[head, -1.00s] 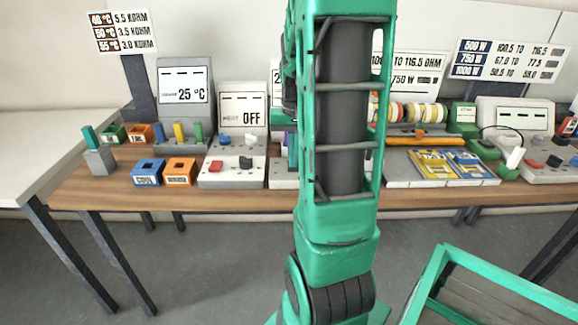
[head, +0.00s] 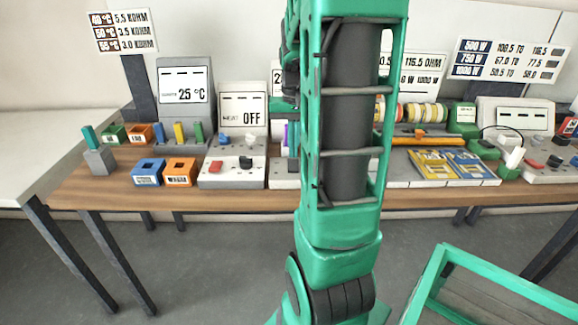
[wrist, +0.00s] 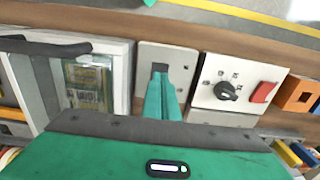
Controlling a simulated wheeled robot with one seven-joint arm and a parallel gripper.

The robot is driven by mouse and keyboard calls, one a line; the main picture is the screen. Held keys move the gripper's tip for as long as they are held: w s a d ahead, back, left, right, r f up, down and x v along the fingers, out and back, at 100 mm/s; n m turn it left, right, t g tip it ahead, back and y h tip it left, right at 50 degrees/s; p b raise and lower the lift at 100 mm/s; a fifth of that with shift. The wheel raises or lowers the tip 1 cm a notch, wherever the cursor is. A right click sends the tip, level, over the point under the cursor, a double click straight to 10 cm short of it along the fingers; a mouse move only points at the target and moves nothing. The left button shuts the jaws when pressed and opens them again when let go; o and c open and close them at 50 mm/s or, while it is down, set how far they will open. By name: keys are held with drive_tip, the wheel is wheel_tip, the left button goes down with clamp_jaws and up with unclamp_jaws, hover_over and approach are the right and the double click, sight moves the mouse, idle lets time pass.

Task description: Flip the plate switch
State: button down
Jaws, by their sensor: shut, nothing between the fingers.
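In the wrist view, a grey panel (wrist: 184,60) carries a small dark switch (wrist: 160,67), which I take to be the plate switch. My gripper (wrist: 161,80) is shut and empty, its green fingertips at the near edge of the switch. Whether they touch it I cannot tell. The fingers hide the lower part of the panel. In the head view my arm hides most of this panel and the gripper is not clearly seen.
Beside the panel is a white box with a black knob (wrist: 227,92) and a red switch (wrist: 264,92). A framed grey unit (wrist: 119,75) stands on its left. In the head view, displays read "25 °C" (head: 184,94) and "OFF" (head: 243,112). Blue (head: 148,173) and orange (head: 180,171) bins stand left.

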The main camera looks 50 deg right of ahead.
sight(293, 168)
drive_tip(key=shift+r, duration=1.65)
